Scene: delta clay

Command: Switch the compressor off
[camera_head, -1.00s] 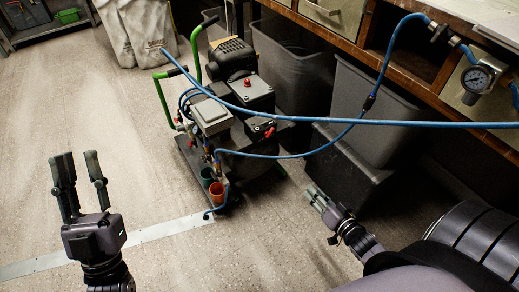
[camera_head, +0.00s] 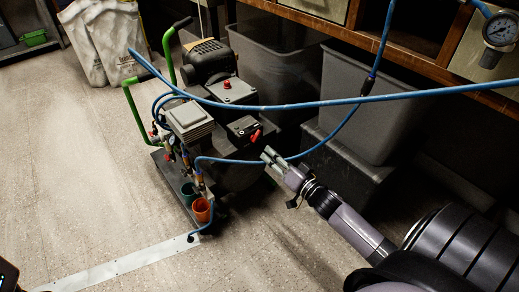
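The compressor (camera_head: 212,120) stands on the floor left of centre, with green handles, a dark motor, a grey ribbed box and blue hoses. A red switch lever (camera_head: 255,135) sticks out of a black box on its right side. A red knob (camera_head: 227,84) sits on top behind it. My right gripper (camera_head: 268,156) is just below and right of the red lever, apart from it as far as I can see. Its fingers look close together, but their opening is too small to tell. My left gripper is out of view; only a dark bit of it or its arm shows at the lower left corner.
A blue hose (camera_head: 330,102) crosses the view above my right arm. Grey bins (camera_head: 365,105) and a dark box (camera_head: 345,165) stand behind, under a wooden bench (camera_head: 415,65) with a gauge (camera_head: 499,29). Orange and teal cups sit at the compressor's front.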

